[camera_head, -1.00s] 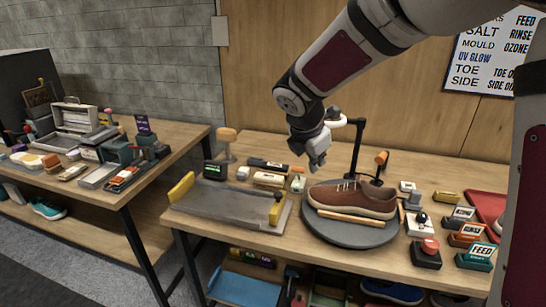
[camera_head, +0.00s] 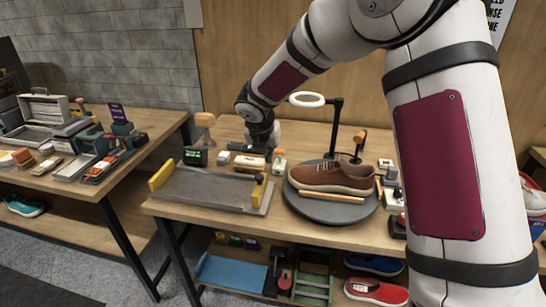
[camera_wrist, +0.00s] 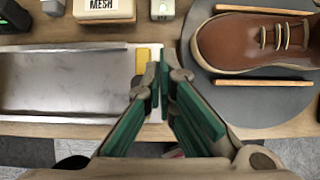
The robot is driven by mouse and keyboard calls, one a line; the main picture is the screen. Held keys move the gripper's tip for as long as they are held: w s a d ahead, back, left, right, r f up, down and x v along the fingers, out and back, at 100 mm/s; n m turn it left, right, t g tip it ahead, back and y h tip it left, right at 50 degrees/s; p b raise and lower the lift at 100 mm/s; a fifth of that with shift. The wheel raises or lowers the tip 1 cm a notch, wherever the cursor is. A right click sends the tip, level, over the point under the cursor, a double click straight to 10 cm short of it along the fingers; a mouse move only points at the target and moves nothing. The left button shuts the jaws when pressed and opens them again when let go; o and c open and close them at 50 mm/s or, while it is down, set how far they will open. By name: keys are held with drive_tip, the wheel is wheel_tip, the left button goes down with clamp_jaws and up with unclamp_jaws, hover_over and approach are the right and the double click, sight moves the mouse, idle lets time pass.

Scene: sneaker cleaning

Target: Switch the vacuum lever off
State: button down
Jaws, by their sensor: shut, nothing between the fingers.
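A grey metal tray (camera_head: 205,190) lies on the workbench. It also shows in the wrist view (camera_wrist: 60,80). A yellow upright piece with a dark knob (camera_head: 258,188) stands at its right end and may be the vacuum lever; no label confirms it. In the wrist view this yellow piece (camera_wrist: 142,58) is partly hidden behind my fingers. Another yellow piece (camera_head: 162,175) is at the tray's left end. My gripper (camera_wrist: 160,70), with green finger pads, is shut and empty. In the head view it (camera_head: 264,148) is over the back of the bench, and its tips are hard to make out.
A brown shoe (camera_head: 333,177) sits on a round grey turntable (camera_head: 330,210) to the right. A lamp ring (camera_head: 307,100) on a dark post stands behind it. Small blocks, including one marked MESH (camera_wrist: 103,8), line the tray's back. A side bench (camera_head: 165,125) stands left.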

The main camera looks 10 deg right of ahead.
sight(279, 156)
drive_tip(key=x, duration=1)
drive_tip(key=shift+w+d+r, duration=0.2)
drive_tip(key=shift+w+d, duration=0.05)
drive_tip(key=shift+w, duration=0.3)
drive_tip(key=shift+w+d+r, duration=0.25)
drive_tip(key=shift+w+d, duration=0.05)
drive_tip(key=shift+w, duration=0.25)
drive_tip(key=shift+w+d+r, duration=0.2)
drive_tip(key=shift+w+d, duration=0.05)
drive_tip(key=shift+w, duration=0.45)
